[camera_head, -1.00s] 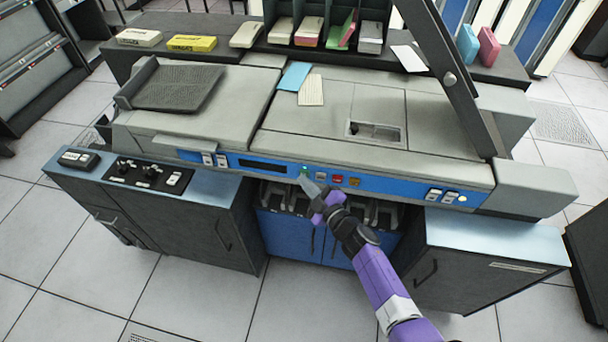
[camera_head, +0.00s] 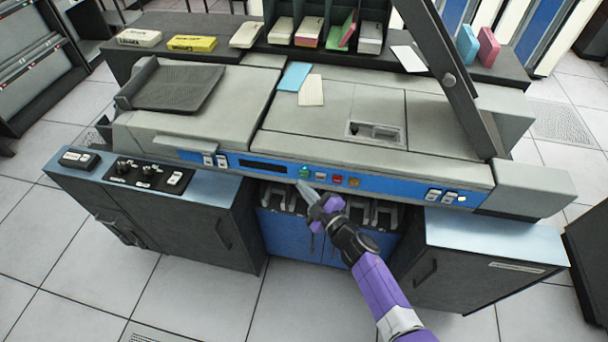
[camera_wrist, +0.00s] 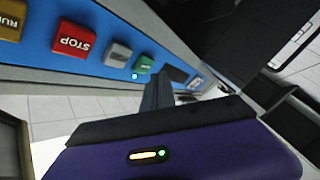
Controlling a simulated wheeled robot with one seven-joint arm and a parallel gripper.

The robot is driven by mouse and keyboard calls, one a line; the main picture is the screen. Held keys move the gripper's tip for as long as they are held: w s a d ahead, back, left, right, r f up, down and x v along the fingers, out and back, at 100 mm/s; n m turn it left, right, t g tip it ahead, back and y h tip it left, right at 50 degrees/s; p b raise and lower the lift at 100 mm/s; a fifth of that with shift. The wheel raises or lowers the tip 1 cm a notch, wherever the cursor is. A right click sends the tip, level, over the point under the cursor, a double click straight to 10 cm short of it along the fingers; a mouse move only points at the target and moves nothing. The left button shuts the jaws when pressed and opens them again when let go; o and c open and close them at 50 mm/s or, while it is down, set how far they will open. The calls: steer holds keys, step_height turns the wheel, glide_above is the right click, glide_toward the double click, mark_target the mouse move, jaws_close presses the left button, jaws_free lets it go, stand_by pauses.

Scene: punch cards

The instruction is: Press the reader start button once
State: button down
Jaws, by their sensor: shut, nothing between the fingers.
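The blue control panel (camera_head: 385,184) runs along the front of the card reader. Its green button (camera_head: 304,172) is at the left of a row, and its label is too small to read. My gripper (camera_head: 302,186) is shut and empty. Its tips are just below and in front of the green button in the head view, and appear apart from it. In the wrist view the dark fingers (camera_wrist: 158,90) point up beside the button.
Close to the green button are a grey button (camera_wrist: 118,55), a red STOP button (camera_wrist: 74,38) and a yellow RUN button (camera_wrist: 11,18). Blue cards (camera_head: 294,76) and cream cards (camera_head: 311,90) lie on top. A dark slanted post (camera_head: 452,75) stands at right.

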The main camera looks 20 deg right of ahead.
steer(key=s+a, duration=0.1)
steer(key=s, duration=0.1)
steer(key=s+a, duration=0.1)
steer(key=shift+s+a, duration=0.35)
stand_by(0.8)
step_height(320, 180, up, 6)
steer(key=s+d+m+t+h, duration=0.1)
steer(key=s+d+m, duration=0.1)
steer(key=m, duration=0.1)
steer(key=s+r+m+g, duration=0.1)
steer(key=s+r+m, duration=0.2)
steer(key=s, duration=1)
steer(key=s+a+r+m+g+h+b, duration=0.1)
steer(key=s+r+m, duration=0.2)
steer(key=s, duration=1)
steer(key=s+r+m+g+h, duration=0.1)
steer(key=s+r+m, duration=0.1)
steer(key=s+r, duration=0.5)
steer(key=shift+s+a+r+m+b, duration=0.15)
steer(key=shift+s+a+m+b, duration=0.2)
steer(key=shift+s, duration=2.8)
